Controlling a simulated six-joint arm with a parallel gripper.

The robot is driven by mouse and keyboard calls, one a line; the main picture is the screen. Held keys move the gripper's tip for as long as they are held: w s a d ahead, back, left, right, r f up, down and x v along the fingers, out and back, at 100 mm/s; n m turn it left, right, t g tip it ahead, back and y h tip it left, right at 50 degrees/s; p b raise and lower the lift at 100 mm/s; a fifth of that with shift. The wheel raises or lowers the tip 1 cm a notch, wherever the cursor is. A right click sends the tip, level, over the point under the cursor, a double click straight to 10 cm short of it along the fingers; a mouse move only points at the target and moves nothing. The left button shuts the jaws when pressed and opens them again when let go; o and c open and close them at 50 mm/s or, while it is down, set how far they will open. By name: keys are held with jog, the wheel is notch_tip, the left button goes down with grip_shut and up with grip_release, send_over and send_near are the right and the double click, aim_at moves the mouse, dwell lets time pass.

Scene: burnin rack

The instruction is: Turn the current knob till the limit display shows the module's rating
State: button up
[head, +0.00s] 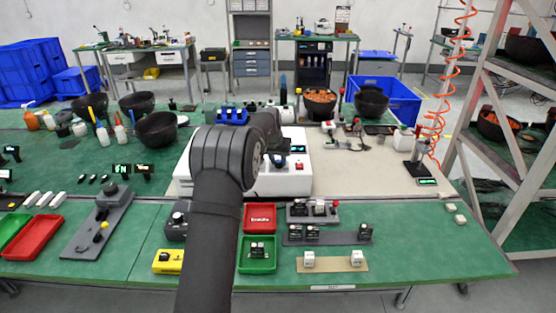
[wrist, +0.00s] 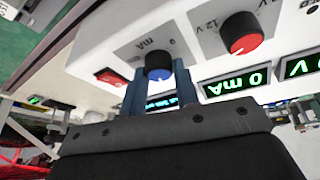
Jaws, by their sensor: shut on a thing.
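The white power unit (head: 300,178) stands on the bench in the head view, partly hidden behind my arm. A green display (wrist: 237,82) reads 0 mA, upside down. Small modules (head: 258,250) sit in a green tray; their ratings are too small to read.
A red tray (head: 260,218), a yellow box (head: 168,261) and grey fixture strips (head: 326,236) lie on the near bench.

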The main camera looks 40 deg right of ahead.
jog(key=o, duration=1)
jog(key=v, duration=1.7)
jog(key=shift+r, duration=0.2)
jog(key=x, duration=1.7)
jog(key=shift+f, duration=0.2)
